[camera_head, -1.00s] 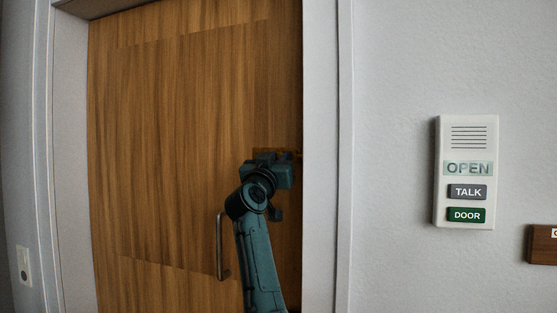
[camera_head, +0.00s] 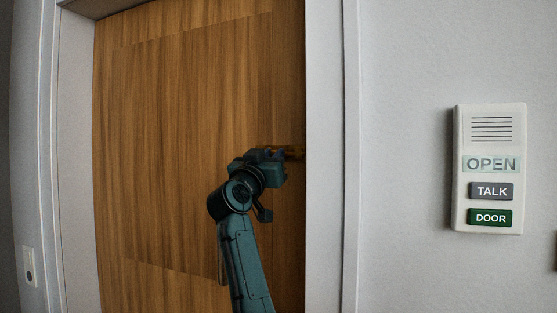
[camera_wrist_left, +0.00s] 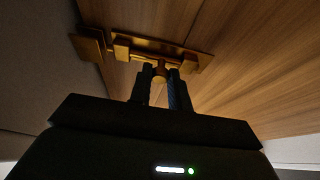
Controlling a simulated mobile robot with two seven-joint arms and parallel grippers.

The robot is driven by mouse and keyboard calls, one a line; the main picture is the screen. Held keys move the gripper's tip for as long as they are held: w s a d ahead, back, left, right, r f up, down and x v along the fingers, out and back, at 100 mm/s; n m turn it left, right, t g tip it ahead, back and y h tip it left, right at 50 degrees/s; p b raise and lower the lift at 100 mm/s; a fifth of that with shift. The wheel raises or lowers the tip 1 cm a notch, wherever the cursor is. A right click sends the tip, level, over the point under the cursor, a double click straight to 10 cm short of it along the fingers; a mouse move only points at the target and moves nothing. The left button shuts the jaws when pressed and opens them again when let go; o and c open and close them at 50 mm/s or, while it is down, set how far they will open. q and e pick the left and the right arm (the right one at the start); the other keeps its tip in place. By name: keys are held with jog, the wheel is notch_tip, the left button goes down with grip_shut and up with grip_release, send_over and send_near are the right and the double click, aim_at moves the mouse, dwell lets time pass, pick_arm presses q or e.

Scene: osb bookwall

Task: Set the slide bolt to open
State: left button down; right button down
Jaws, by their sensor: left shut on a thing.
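The brass slide bolt (camera_wrist_left: 180,52) is mounted on the wooden door (camera_head: 180,130) near its right edge. In the left wrist view its rod reaches left to a brass keeper (camera_wrist_left: 88,44) on the frame side. In the head view only a bit of the bolt (camera_head: 294,152) shows, the rest hidden behind my gripper. My left gripper (camera_head: 270,155) is at the bolt. In the left wrist view its fingers (camera_wrist_left: 160,82) are shut on the bolt's knob (camera_wrist_left: 159,70). My right gripper is not in view.
The pale door frame (camera_head: 332,150) stands just right of the bolt. A white intercom panel (camera_head: 489,140) with OPEN, TALK and DOOR labels is on the right wall. A small switch plate (camera_head: 29,266) is at the far left. The door handle is mostly hidden behind my arm.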

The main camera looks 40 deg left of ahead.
pick_arm(q)
jog(key=shift+s+a, duration=0.15)
jog(key=c, duration=1.3)
grip_release()
jog(key=shift+a, duration=0.15)
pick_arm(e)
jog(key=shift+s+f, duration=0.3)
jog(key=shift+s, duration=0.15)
pick_arm(q)
jog(key=shift+s+f, duration=0.1)
jog(key=shift+s+d+f, duration=0.2)
jog(key=shift+s, duration=0.15)
jog(key=b+v, duration=0.4)
jog(key=v, duration=0.8)
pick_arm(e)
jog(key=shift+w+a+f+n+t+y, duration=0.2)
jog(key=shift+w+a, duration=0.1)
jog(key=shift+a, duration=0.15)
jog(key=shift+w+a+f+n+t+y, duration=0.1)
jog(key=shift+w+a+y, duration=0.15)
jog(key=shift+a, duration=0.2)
